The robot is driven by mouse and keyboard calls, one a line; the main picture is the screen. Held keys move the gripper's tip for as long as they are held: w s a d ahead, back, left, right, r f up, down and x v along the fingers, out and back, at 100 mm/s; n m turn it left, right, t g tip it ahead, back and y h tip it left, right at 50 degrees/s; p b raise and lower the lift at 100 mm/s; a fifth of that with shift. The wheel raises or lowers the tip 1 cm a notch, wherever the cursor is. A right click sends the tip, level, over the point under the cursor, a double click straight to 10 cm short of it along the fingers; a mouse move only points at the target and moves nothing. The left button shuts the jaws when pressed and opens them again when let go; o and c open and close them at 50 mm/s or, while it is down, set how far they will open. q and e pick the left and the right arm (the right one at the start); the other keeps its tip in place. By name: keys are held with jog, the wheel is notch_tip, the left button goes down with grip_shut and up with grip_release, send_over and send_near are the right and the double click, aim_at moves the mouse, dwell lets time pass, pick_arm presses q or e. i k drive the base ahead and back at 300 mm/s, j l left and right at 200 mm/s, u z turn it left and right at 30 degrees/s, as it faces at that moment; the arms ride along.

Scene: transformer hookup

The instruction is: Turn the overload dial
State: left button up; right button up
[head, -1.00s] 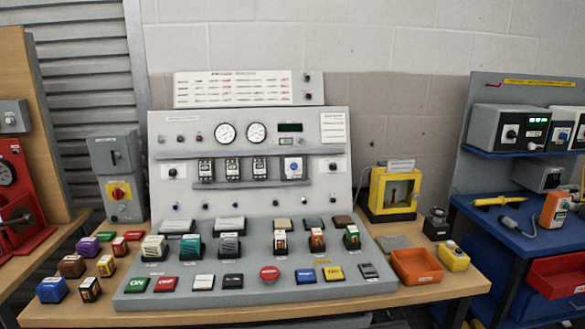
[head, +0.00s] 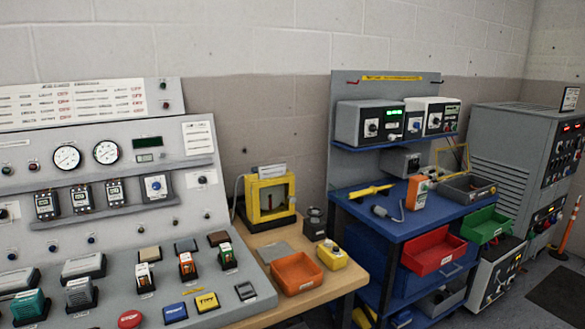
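A grey sloped control console (head: 115,250) fills the left of the head view. On its upright panel, a module with a round blue-and-white dial (head: 155,186) sits at the right end of the ledge; its label is too small to read, so I cannot tell if it is the overload dial. Three dark relay-like modules (head: 81,198) sit to its left. A small black knob on a white plate (head: 202,180) is to its right, and another black knob (head: 4,213) is at the left picture edge. Neither of my grippers is in view.
Right of the console, a wooden table (head: 272,238) holds a yellow-framed box (head: 270,198), an orange tray (head: 297,273) and a yellow button box (head: 332,255). A blue workbench (head: 400,226) with red and green bins stands further right, then a grey cabinet (head: 505,140). Floor shows at lower right.

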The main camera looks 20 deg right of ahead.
aim_at(156, 185)
jog(key=i+l+z, duration=0.15)
jog(key=i+l, duration=0.15)
jog(key=l, duration=0.15)
jog(key=i+l+z, duration=0.2)
jog(key=l, duration=0.25)
jog(key=i, duration=0.1)
